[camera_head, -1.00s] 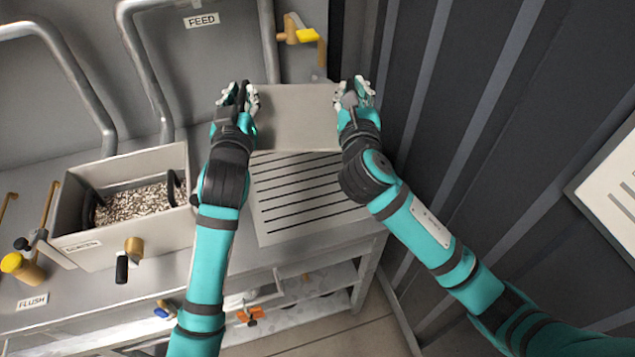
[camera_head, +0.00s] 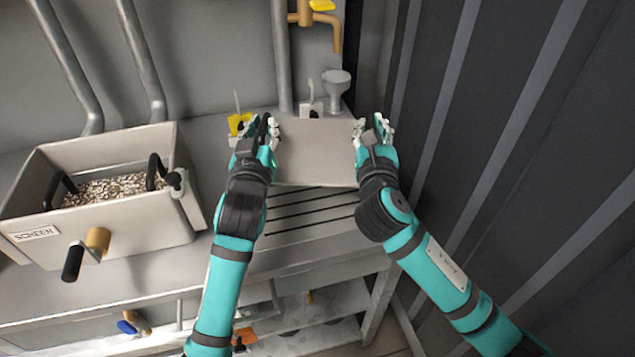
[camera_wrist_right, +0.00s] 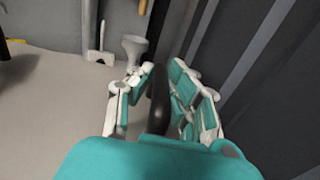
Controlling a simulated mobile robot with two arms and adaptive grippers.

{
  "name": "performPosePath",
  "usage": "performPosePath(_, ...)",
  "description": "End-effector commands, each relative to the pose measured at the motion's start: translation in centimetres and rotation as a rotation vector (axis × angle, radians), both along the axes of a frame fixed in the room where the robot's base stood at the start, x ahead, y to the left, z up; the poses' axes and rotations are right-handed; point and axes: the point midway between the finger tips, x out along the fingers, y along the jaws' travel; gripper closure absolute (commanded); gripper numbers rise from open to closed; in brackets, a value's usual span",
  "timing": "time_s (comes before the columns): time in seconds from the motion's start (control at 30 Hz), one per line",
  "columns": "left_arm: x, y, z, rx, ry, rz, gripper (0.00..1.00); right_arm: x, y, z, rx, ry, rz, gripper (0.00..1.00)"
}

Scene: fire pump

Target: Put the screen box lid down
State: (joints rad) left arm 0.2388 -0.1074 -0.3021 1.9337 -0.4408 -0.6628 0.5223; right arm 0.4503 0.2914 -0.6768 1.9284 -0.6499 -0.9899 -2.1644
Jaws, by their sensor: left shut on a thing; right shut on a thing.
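The screen box lid (camera_head: 315,152) is a flat grey panel held between my two grippers in the head view, over the slotted part of the bench. My left gripper (camera_head: 262,132) is shut on a dark handle at the lid's left side. My right gripper (camera_head: 372,130) is shut on the handle at its right side; the right wrist view shows a black handle (camera_wrist_right: 158,100) between the fingers. The open screen box (camera_head: 125,215), labelled and holding pale granular material, stands to the left. I cannot tell whether the lid touches the bench.
A slotted drain surface (camera_head: 300,212) lies under and in front of the lid. A grey funnel (camera_head: 336,88) and a yellow-handled valve (camera_head: 238,122) stand behind it. A dark ribbed wall (camera_head: 500,130) is close on the right. Pipes rise at the back.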

Motion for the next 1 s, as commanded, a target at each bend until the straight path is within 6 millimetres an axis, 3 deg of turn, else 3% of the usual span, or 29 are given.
performPosePath(0.37, 0.1, 0.5, 0.0, 0.004, -0.005, 0.010, 1.00, 0.1, -0.6, 0.0, -0.003, -0.005, -0.015, 1.00)
performPosePath(1.0, 0.1, 0.5, -4.0, 0.004, -0.005, 0.010, 1.00, 0.1, -0.6, -4.0, -0.003, -0.005, -0.015, 1.00)
